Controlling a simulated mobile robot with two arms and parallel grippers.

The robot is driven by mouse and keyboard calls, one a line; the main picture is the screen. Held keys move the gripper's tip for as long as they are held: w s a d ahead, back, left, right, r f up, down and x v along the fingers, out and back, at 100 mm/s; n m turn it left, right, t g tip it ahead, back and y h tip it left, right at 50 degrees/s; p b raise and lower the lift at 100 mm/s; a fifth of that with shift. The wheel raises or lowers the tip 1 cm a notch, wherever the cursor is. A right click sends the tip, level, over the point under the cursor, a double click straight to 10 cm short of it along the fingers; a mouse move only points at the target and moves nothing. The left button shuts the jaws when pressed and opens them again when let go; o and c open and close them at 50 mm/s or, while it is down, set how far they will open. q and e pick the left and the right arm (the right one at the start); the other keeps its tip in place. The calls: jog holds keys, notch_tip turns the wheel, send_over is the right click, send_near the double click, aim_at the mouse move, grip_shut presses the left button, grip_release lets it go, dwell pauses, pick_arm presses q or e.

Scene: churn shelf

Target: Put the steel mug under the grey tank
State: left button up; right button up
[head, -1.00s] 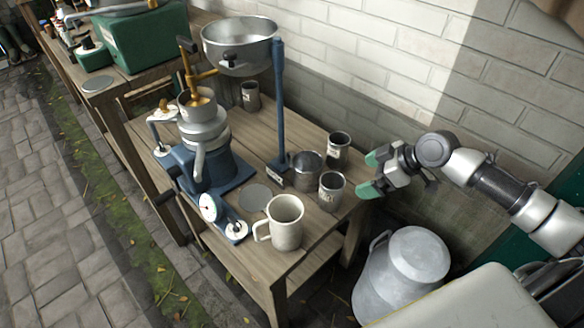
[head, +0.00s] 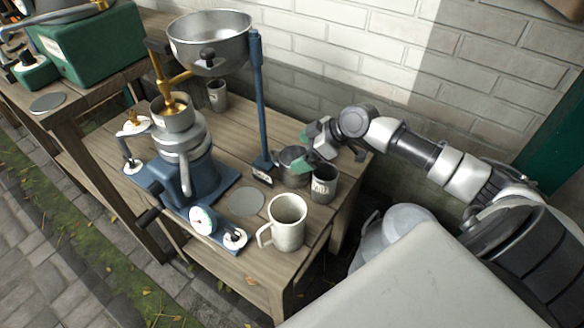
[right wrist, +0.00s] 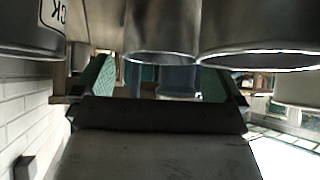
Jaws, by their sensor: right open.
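A plain wide steel mug (head: 290,168) stands on the wooden table, right of the blue post's foot. My right gripper (head: 304,151) is open with green pads, low at this mug's right side and partly covering it. In the right wrist view, which is upside down, a steel vessel (right wrist: 162,30) shows ahead between the fingers. I cannot tell whether the pads touch it. The grey tank (head: 210,48) is a steel bowl with a dark tap, high on the blue post. My left gripper is out of view.
A labelled steel cup (head: 323,186) stands close in front of my right gripper. A labelled cup (right wrist: 30,28) is at the wall side. A cream mug (head: 288,226) is at the front edge, a blue separator (head: 185,165) at left. A small cup (head: 217,96) stands behind.

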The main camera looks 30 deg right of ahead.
aim_at(292, 155)
jog(key=x, duration=0.4)
jog(key=shift+a, duration=0.1)
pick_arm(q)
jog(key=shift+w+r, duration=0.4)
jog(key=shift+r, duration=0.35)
pick_arm(e)
jog(key=shift+r, duration=0.1)
jog(key=c, duration=0.9)
jog(key=shift+r, duration=0.2)
jog(key=shift+c, duration=0.2)
